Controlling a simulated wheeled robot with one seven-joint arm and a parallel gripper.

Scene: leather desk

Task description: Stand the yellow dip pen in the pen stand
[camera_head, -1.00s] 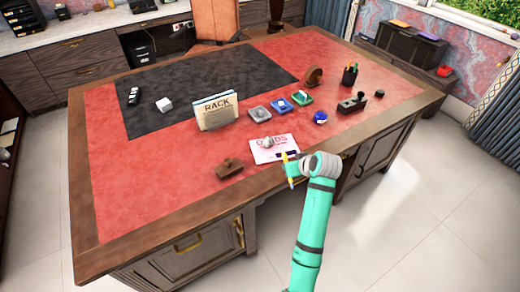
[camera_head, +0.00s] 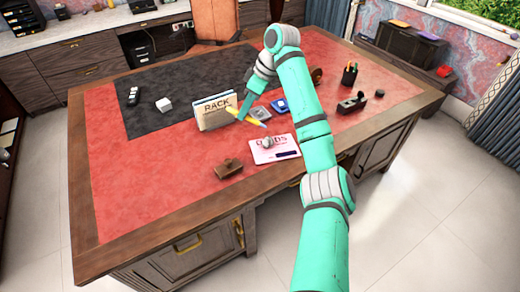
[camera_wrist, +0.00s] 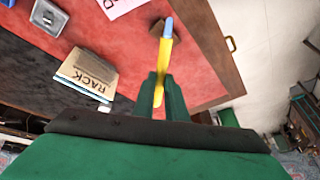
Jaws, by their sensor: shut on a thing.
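The yellow dip pen (camera_head: 255,118), with a blue end, is held above the desk in front of the rack of papers. In the wrist view the pen (camera_wrist: 163,62) runs lengthwise between the fingers, blue end away from the palm. My gripper (camera_head: 243,114) is shut on it; the fingers (camera_wrist: 162,92) also show in the wrist view. In the head view the pen is tilted, close to lying flat. A dark cup with pens in it (camera_head: 349,76) stands at the desk's right, beyond my arm. A small brown wooden block (camera_head: 228,168) lies near the front edge; I cannot tell which is the pen stand.
The rack (camera_head: 213,112) stands close by my gripper; it also shows in the wrist view (camera_wrist: 87,74). A pink-and-white paper (camera_head: 262,152) bears a small grey object. A dark stamp-like object (camera_head: 352,104) stands right of my arm. The front left red leather is clear.

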